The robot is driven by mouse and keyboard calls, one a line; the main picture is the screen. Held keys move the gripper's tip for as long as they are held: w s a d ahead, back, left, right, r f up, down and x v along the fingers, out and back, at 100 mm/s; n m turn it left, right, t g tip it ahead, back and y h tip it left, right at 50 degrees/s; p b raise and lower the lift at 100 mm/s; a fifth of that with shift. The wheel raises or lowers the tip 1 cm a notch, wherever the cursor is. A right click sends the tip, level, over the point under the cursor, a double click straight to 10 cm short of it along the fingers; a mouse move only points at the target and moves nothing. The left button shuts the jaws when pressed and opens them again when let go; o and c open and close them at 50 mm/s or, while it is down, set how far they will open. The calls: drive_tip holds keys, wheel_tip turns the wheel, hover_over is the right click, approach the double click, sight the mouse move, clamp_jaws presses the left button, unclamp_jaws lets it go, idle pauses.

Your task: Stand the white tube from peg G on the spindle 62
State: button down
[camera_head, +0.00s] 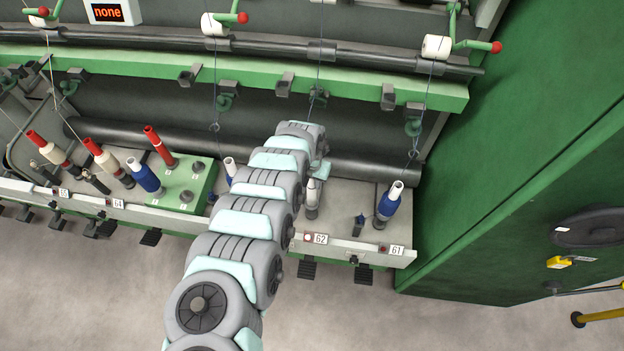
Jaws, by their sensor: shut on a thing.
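A white tube (313,188) stands about upright above the rail label 62 (320,239), with a grey spindle base (311,213) under it. My gripper (318,172) is at the tube's upper end, shut on it, partly hidden by my wrist. The tube appears in line with spindle 62, but I cannot tell whether it is fully seated. The green peg block (172,203) at the left holds a red tube (160,146) and shows bare dark pegs. Its peg letters are not readable.
A blue bobbin (388,205) stands at label 61 (397,250). Another white-topped blue bobbin (230,169) is partly behind my arm. Red and blue bobbins (145,176) stand at the left. Threads hang from the green beam (350,83) above. A green cabinet (520,180) closes the right side.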

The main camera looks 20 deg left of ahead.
drive_tip(key=c, duration=1)
unclamp_jaws()
drive_tip(key=shift+s+r+p, duration=0.2)
drive_tip(key=shift+r+p, duration=0.05)
drive_tip(key=shift+r, duration=1.55)
drive_tip(key=shift+s+r+p, duration=0.25)
drive_tip(key=shift+r, duration=1.5)
drive_tip(key=shift+s+r+p, duration=0.2)
drive_tip(key=shift+r+p, duration=0.05)
drive_tip(key=shift+r, duration=1.55)
